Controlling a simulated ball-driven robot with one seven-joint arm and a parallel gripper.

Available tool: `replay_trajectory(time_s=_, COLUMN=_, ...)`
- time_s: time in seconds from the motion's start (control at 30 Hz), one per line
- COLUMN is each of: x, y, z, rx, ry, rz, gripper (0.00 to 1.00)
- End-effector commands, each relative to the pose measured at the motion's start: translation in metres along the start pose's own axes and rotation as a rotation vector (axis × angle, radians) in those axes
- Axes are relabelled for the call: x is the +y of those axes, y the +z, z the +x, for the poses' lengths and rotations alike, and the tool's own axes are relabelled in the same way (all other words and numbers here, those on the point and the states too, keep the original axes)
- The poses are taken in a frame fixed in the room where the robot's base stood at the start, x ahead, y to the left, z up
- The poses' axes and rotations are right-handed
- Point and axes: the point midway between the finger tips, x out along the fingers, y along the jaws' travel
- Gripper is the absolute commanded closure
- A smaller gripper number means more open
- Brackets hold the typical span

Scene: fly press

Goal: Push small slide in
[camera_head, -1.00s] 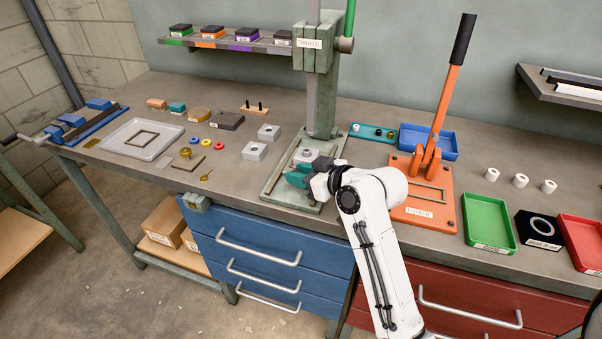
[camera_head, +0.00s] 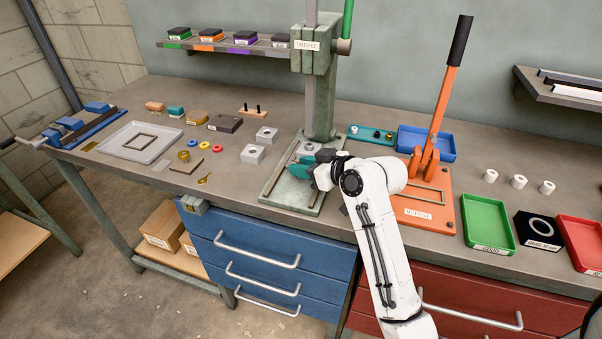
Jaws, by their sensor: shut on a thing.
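The green fly press (camera_head: 323,90) stands at the back middle of the bench, its base plate (camera_head: 284,188) reaching to the front edge. The small slide (camera_head: 305,149), grey with a light round piece on it, lies on the base near the column foot. My gripper (camera_head: 303,167), with teal fingers, is low over the base, at the slide's front side. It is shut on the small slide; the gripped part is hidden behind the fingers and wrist.
Two grey blocks (camera_head: 252,154) sit left of the press. The orange lever press (camera_head: 420,210) stands close to the right of my arm, with a blue tray (camera_head: 428,140) behind it. A shelf (camera_head: 235,45) hangs at the back left. The front of the base is clear.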

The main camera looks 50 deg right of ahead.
Motion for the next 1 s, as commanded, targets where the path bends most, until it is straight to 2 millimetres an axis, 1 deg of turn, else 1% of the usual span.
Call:
replay_trajectory(time_s=0.03, x=0.003, y=-0.001, z=0.000, rx=0.004, ry=0.007, rz=-0.001, gripper=1.00)
replay_trajectory(time_s=0.2, x=0.004, y=-0.002, z=0.000, rx=0.006, ry=0.009, rz=-0.002, gripper=1.00)
replay_trajectory(time_s=0.23, x=0.004, y=-0.002, z=0.000, rx=0.006, ry=0.010, rz=-0.002, gripper=0.69)
replay_trajectory(time_s=0.43, x=0.003, y=-0.001, z=0.000, rx=0.005, ry=0.008, rz=-0.001, gripper=0.50)
replay_trajectory(time_s=0.47, x=0.003, y=-0.001, z=0.000, rx=0.005, ry=0.008, rz=-0.001, gripper=0.48)
replay_trajectory(time_s=0.67, x=0.002, y=-0.001, z=-0.001, rx=0.004, ry=0.006, rz=-0.001, gripper=0.48)
replay_trajectory(time_s=0.77, x=0.002, y=-0.001, z=-0.004, rx=0.006, ry=0.007, rz=-0.001, gripper=0.48)
replay_trajectory(time_s=0.87, x=0.003, y=-0.001, z=-0.015, rx=0.006, ry=0.007, rz=-0.001, gripper=0.48)
replay_trajectory(time_s=1.0, x=0.003, y=-0.001, z=-0.041, rx=0.006, ry=0.010, rz=-0.001, gripper=0.48)
